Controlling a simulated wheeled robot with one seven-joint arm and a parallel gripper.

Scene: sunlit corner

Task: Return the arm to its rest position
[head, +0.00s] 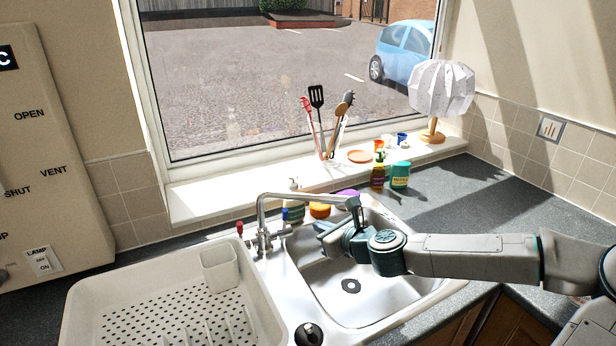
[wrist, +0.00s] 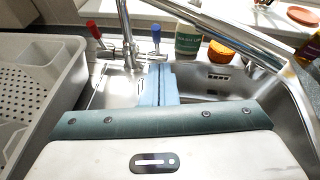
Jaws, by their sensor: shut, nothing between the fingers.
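My arm (head: 470,256) reaches in from the right over the counter and the sink. My gripper (head: 322,230) is above the sink basin (head: 375,305), just beside the tap (head: 262,215) and under its spout. In the wrist view my gripper (wrist: 159,70) shows its two blue fingers together with nothing between them, pointing toward the base of the tap (wrist: 126,35). The fingertips look close to the tap and the sink's back rim; I cannot tell the exact gap.
A draining rack (head: 165,310) stands left of the sink. A lamp (head: 441,90) stands at the right. The right counter (head: 480,195) has free room.

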